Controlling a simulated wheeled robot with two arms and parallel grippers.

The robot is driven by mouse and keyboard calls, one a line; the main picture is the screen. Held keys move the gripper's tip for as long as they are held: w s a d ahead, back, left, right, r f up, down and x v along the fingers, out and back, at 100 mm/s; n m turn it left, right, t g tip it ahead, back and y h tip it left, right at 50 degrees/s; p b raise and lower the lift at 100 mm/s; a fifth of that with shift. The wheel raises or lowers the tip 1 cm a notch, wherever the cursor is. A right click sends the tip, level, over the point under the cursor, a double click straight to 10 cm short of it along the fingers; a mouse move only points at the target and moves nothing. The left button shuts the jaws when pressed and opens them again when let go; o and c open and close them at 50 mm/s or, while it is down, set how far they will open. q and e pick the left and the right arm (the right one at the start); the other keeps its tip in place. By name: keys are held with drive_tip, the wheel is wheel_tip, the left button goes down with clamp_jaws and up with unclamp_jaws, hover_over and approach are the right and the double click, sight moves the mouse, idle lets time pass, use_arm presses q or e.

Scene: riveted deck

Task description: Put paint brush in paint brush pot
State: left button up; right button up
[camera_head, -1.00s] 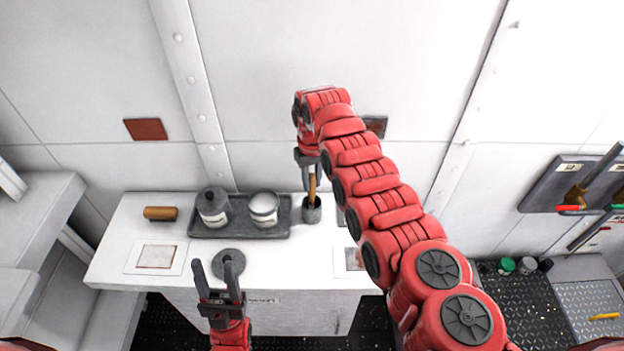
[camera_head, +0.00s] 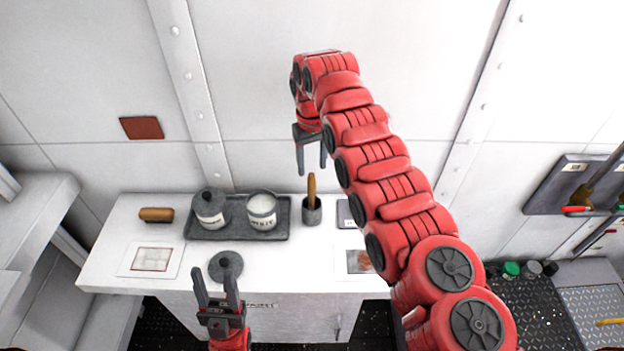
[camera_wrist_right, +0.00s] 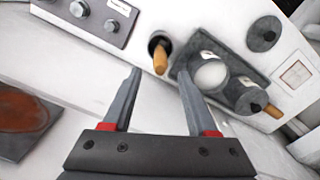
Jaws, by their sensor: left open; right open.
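The paint brush (camera_head: 311,187) stands in the small dark grey pot (camera_head: 312,211), with its wooden handle sticking up. In the right wrist view the brush handle (camera_wrist_right: 160,60) rises out of the pot (camera_wrist_right: 157,42) beyond my fingertips. My right gripper (camera_head: 311,170) is open and empty, raised above the brush; it also shows in the right wrist view (camera_wrist_right: 160,85) with nothing between its fingers. My left gripper (camera_head: 217,285) is open and empty at the front edge of the white counter (camera_head: 300,265). The brush's bristles are hidden inside the pot.
A grey tray (camera_head: 233,234) left of the pot holds a lidded jar (camera_head: 210,209) and an open white jar (camera_head: 262,212). A round dark lid (camera_head: 226,266) lies near my left gripper. A brown cylinder (camera_head: 156,215) lies at the counter's left. The wall is behind.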

wheel_tip(320, 180, up, 4)
drive_tip(key=shift+a+f, duration=0.15)
drive_tip(key=shift+f, duration=0.05)
drive_tip(key=shift+r+p, duration=0.8)
drive_tip(key=shift+p, duration=0.1)
drive_tip(key=shift+d+r+p, duration=0.2)
drive_tip(key=shift+r+p, duration=0.2)
drive_tip(key=shift+p, duration=0.1)
drive_tip(key=shift+a, duration=0.1)
